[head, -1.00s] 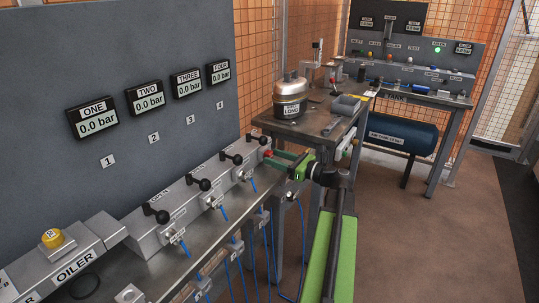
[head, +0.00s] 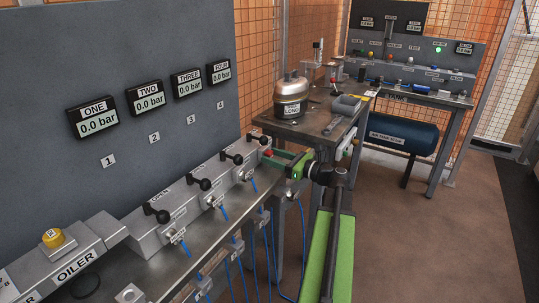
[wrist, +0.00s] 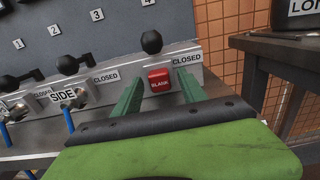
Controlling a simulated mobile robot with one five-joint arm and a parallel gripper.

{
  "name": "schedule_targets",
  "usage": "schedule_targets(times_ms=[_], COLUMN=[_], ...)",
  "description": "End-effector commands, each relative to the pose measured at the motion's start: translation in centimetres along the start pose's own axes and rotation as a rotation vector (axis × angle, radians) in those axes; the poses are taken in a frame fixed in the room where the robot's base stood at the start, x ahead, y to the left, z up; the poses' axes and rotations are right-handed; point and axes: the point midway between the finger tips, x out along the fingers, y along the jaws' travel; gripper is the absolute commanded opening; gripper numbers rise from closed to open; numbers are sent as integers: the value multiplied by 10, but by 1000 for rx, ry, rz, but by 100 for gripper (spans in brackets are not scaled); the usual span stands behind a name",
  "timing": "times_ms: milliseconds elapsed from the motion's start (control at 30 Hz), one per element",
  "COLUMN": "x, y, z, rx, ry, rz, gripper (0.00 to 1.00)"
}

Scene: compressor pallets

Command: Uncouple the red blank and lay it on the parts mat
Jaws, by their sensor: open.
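The red blank (wrist: 159,79), labelled BLANK, sits on the front of the grey manifold, below a black-knobbed valve and beside a CLOSED label. It also shows small in the head view (head: 268,153), at the manifold's far end. My gripper (wrist: 158,86) is open, with one green finger on each side of the blank. Gaps show between the fingers and the blank in the wrist view. In the head view my gripper (head: 284,159) is at the manifold's far end. I cannot make out the parts mat.
Black valve handles (head: 198,183) and blue hoses (head: 224,213) line the manifold to the left. A table (head: 310,128) beyond carries a compressor (head: 291,97) and a grey part (head: 346,104). The gauges (head: 93,117) read 0.0 bar. Brown floor is clear at right.

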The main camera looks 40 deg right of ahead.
Motion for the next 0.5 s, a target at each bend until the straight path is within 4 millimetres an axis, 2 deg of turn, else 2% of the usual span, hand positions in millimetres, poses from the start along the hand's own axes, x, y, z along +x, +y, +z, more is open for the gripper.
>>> schedule_targets(times_ms=[167, 500], x=[0, -1], y=[0, 0], z=[0, 0], rx=[0, 0], ry=[0, 0], rz=[0, -1], gripper=[49, 6])
